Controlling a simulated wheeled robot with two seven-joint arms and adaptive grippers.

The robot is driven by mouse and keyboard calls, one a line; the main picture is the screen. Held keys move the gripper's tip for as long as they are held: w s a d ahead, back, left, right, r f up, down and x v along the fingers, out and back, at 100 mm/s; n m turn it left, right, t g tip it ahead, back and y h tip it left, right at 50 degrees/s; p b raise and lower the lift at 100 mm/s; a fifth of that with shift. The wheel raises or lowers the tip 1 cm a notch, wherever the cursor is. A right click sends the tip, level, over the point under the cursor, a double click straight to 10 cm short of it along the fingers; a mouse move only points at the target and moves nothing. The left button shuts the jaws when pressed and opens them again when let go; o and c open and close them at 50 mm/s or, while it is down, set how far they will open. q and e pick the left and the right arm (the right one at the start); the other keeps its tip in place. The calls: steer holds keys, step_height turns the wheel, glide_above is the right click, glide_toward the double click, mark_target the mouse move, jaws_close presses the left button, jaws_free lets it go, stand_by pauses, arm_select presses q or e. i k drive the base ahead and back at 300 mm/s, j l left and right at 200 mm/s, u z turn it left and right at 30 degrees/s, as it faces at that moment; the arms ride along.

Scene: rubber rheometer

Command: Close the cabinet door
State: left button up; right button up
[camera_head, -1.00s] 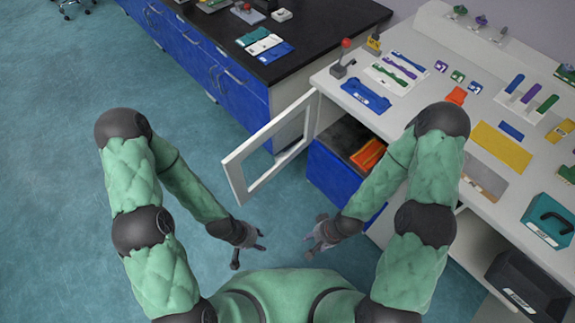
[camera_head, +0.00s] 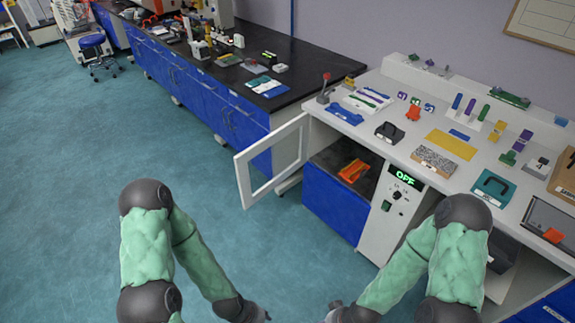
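The cabinet door (camera_head: 243,172) is a white frame with a see-through middle. It stands open, swung out to the left from the cabinet under the white bench. The cabinet opening (camera_head: 335,165) shows a dark shelf with an orange object (camera_head: 354,171) on it, above a blue front panel (camera_head: 333,206). My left gripper (camera_head: 262,316) is at the bottom edge, below the door and apart from it. My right gripper (camera_head: 332,312) is also at the bottom edge, in front of the cabinet and apart from it. The fingers of both are mostly cut off by the frame.
A control panel (camera_head: 392,211) with a green "OFF" display is right of the opening. The white bench top (camera_head: 385,148) holds several tools and boxes. A black-topped blue bench (camera_head: 230,125) stands behind the door. The floor (camera_head: 80,180) at left is clear.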

mark_target(248, 199)
steer(key=z, duration=0.45)
steer(key=j+z, duration=0.15)
steer(key=z, duration=0.3)
steer(key=j+z, duration=0.1)
steer(key=z, duration=0.35)
steer(key=j+z, duration=0.1)
steer(key=z, duration=0.4)
steer(key=j, duration=0.65)
steer(key=k+j, duration=0.15)
steer(key=j, duration=1.1)
steer(key=k+j, duration=0.15)
steer(key=j, duration=0.45)
steer(key=j+z, duration=0.1)
steer(key=j, duration=0.55)
steer(key=k+j, duration=0.15)
steer(key=j, duration=0.5)
steer(key=k+j, duration=0.1)
steer(key=j, duration=0.5)
